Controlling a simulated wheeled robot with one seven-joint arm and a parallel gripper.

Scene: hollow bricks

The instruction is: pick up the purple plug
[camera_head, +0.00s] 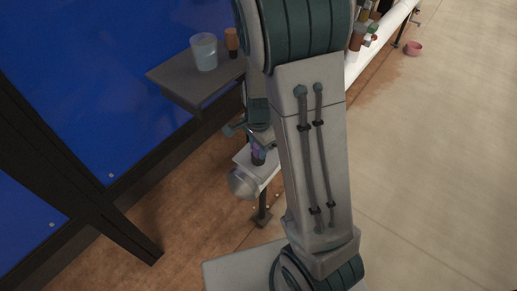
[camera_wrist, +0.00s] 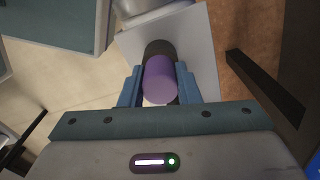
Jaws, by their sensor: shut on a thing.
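The purple plug (camera_wrist: 158,80) is a short purple cylinder with a dark part at its far end, seen between the two blue fingers of my gripper (camera_wrist: 159,88) in the wrist view. The fingers are shut on its sides. In the head view the plug (camera_head: 258,153) shows as a small purple patch beside my arm, at a small white surface (camera_head: 243,158). My arm hides much of the gripper there. I cannot tell whether the plug touches the surface beneath it.
A grey shelf (camera_head: 168,76) with a pale cup (camera_head: 203,52) and an orange-brown item (camera_head: 232,40) is at upper left. A rounded silvery object (camera_head: 242,183) is just below the plug. A dark post (camera_head: 90,190) stands left.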

